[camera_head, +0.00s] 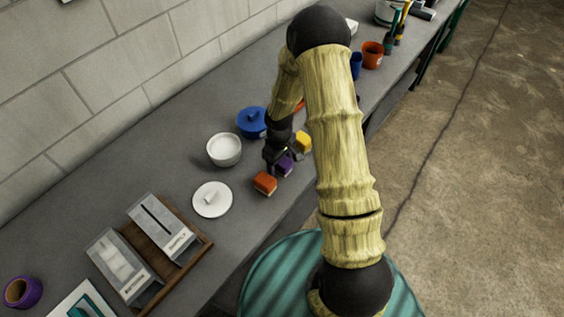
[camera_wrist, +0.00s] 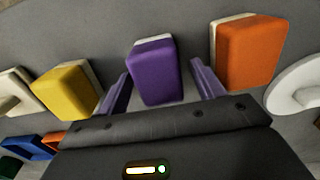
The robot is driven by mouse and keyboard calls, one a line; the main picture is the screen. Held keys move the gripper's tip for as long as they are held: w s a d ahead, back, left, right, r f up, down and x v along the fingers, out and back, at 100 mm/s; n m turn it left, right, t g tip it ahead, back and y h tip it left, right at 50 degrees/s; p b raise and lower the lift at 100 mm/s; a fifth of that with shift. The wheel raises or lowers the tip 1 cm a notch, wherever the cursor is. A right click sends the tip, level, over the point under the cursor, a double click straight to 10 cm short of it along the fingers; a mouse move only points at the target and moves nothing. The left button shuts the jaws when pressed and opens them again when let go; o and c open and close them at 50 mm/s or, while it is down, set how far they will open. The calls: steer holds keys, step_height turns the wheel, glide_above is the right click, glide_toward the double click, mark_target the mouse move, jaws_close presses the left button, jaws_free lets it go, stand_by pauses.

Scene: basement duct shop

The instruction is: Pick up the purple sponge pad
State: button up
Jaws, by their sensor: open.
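The purple sponge pad (camera_wrist: 155,75), with a pale layer along its far edge, stands on the grey bench between my gripper's two fingers in the wrist view. My gripper (camera_wrist: 158,88) is open, with one finger on each side of the pad and a gap showing on both sides. In the head view the purple pad (camera_head: 285,167) shows partly beside my gripper (camera_head: 277,165), which hides some of it.
An orange sponge (camera_wrist: 248,52) stands close on the right and a yellow sponge (camera_wrist: 68,90) on the left. The bench's front edge is close.

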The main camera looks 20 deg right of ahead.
steer(key=shift+f, duration=0.5)
steer(key=shift+c, duration=0.2)
steer(key=c, duration=1.1)
step_height(320, 180, up, 10)
steer(key=shift+r+b, duration=0.1)
steer(key=shift+b, duration=0.8)
steer(key=o, duration=0.5)
steer(key=c, duration=0.3)
